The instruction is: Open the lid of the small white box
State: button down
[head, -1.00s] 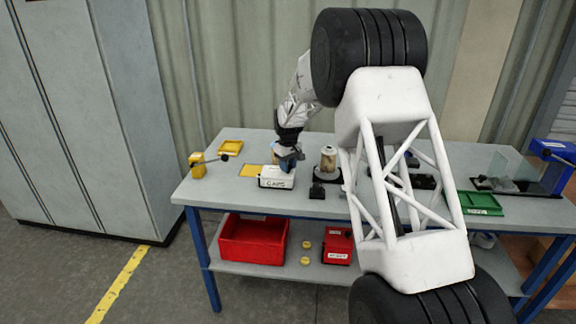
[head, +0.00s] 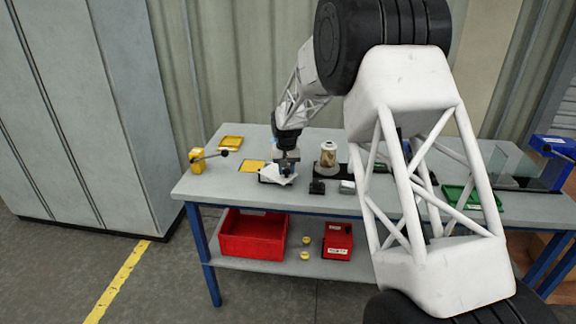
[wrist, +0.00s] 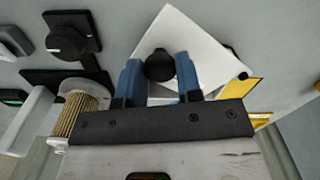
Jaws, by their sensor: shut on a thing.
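The small white box (head: 266,180) stands on the left part of the workbench. Its white lid (wrist: 205,45) fills the upper middle of the wrist view, with a round black knob at its centre. My gripper (wrist: 160,72) is shut on that knob, one blue finger on each side. In the head view my gripper (head: 286,166) points down onto the lid (head: 280,178), which looks tilted and turned. The lid and gripper hide most of the box, so I cannot tell how far the lid is clear of it.
A yellow square (head: 252,166) lies behind left, with a yellow lever device (head: 197,160) further left. A red bin (head: 254,234) is on the lower shelf.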

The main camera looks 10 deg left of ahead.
jog(key=s+a+m, duration=0.1)
jog(key=s+m, duration=0.1)
jog(key=s+a+m, duration=0.2)
jog(key=m, duration=0.1)
jog(key=s+a+m, duration=0.1)
jog(key=s+m, duration=0.1)
jog(key=m, duration=0.1)
jog(key=shift+s+a, duration=0.35)
jog(key=shift+s+a+m, duration=0.35)
jog(key=shift+a+m, duration=0.45)
jog(key=shift+m, duration=0.2)
jog(key=shift+s+a+m, duration=0.35)
jog(key=shift+a+m, duration=0.4)
jog(key=shift+m, duration=0.25)
jog(key=c, duration=0.8)
grip_release()
jog(key=shift+r, duration=0.1)
jog(key=shift+r, duration=3.8)
jog(key=shift+d, duration=0.1)
